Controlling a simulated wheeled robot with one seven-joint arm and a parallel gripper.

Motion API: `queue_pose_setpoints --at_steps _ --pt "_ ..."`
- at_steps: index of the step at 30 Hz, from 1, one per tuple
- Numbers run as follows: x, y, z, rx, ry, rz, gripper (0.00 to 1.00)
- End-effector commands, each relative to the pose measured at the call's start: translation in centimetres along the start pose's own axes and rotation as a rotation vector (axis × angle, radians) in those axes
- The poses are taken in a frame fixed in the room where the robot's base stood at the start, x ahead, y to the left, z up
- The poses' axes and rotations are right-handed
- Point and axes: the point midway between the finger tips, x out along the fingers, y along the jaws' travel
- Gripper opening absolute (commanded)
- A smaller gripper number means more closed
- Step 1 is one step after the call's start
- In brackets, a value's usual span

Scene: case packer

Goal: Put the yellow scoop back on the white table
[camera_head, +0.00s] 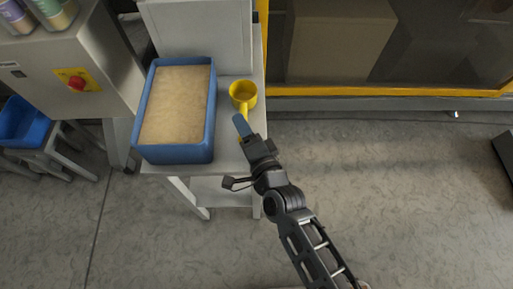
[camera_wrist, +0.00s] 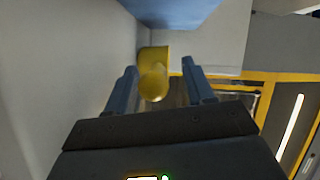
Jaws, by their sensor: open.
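The yellow scoop (camera_head: 243,91) is at the right edge of the white table (camera_head: 229,155), just right of the blue bin, with its handle toward my gripper. My gripper (camera_head: 242,124) is at the handle end, over the table's right edge. In the wrist view, the scoop (camera_wrist: 153,62) shows ahead between the two blue fingers of my gripper (camera_wrist: 160,75), which stand apart. The handle is partly hidden by my gripper in the head view. I cannot tell whether the fingers touch it.
A blue bin (camera_head: 181,153) filled with tan material takes up the table's left part. A grey machine box with a red knob (camera_head: 76,83) stands at the left. A yellow-framed machine (camera_head: 380,92) runs along the back right. The floor (camera_head: 400,190) to the right is clear.

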Motion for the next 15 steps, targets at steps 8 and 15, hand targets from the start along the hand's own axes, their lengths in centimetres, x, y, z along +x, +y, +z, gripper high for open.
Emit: queue_pose_setpoints --at_steps 8,15 --pt "-5.3 0.4 0.2 0.001 -0.002 0.002 0.52" --pt "-9.2 0.3 0.1 0.000 -0.002 0.002 0.52"
